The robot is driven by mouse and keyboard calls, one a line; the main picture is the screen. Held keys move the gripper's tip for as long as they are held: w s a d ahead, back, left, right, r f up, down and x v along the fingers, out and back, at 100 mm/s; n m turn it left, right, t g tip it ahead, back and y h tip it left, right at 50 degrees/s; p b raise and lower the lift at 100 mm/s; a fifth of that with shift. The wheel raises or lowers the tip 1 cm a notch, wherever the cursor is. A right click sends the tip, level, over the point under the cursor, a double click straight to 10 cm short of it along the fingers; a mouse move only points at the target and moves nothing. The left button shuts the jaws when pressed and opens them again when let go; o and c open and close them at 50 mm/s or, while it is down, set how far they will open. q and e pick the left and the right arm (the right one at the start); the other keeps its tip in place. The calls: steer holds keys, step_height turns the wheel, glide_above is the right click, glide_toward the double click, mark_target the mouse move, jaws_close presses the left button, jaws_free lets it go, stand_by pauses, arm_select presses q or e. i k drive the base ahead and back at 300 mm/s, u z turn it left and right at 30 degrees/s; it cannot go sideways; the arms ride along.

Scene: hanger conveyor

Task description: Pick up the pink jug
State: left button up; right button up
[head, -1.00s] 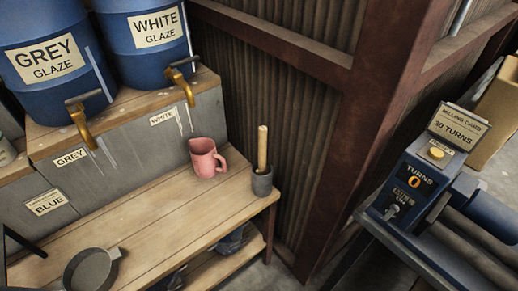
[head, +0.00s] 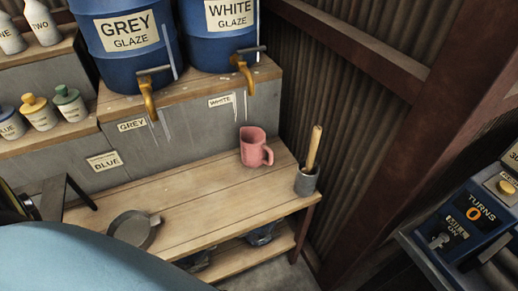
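The pink jug (head: 254,147) stands upright on the wooden bench (head: 190,200), near its back edge, in the head view. Its handle points to the right and toward me. Its open top shows. Nothing touches it.
A grey pot with a wooden-handled tool (head: 309,172) stands right of the jug. A grey pan (head: 136,229) lies at the bench's front left. Glaze barrels (head: 125,45) with brass taps sit on a ledge behind.

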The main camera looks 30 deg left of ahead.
mark_target(253, 139)
steer(key=k, duration=0.5)
steer(key=z, duration=0.75)
steer(key=i, duration=0.9)
steer(key=u, duration=2)
